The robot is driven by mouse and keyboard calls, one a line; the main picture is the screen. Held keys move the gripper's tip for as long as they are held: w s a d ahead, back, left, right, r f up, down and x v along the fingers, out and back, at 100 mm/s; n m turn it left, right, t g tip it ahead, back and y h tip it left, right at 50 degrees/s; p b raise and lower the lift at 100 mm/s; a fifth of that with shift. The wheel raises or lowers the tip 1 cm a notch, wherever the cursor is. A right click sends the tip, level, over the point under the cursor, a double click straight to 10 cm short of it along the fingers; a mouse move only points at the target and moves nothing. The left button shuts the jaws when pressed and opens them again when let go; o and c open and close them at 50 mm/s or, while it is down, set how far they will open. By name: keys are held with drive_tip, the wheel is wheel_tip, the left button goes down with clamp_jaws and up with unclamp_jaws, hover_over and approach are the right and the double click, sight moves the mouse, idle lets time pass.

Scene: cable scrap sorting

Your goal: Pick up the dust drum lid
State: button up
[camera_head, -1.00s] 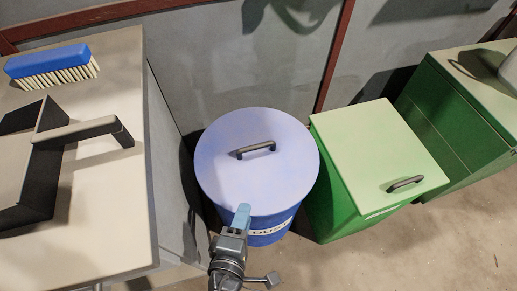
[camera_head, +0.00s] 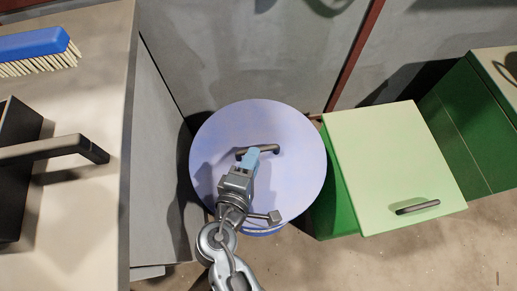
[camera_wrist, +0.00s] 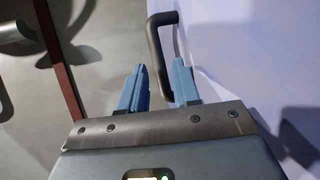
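The round pale lilac dust drum lid (camera_head: 302,158) sits flat on the blue drum (camera_head: 264,231). It also fills the right of the wrist view (camera_wrist: 235,45). Its dark bar handle (camera_head: 271,148) stands near the middle, partly hidden by my gripper in the head view. My gripper (camera_head: 252,156) is over the lid at the handle. In the wrist view my gripper's (camera_wrist: 159,66) blue fingers are apart, with the handle (camera_wrist: 153,45) running between them. I cannot tell whether either finger touches it.
A green bin with a pale lid (camera_head: 385,150) stands close on the right, and another green container (camera_head: 470,130) beyond it. On the left a bench (camera_head: 95,215) holds a blue brush (camera_head: 30,44) and a black-handled item (camera_head: 50,150). A grey wall is behind.

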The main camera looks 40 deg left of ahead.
drive_tip(key=x, duration=0.4)
drive_tip(key=shift+w+a, duration=0.1)
drive_tip(key=shift+w, duration=0.15)
clamp_jaws()
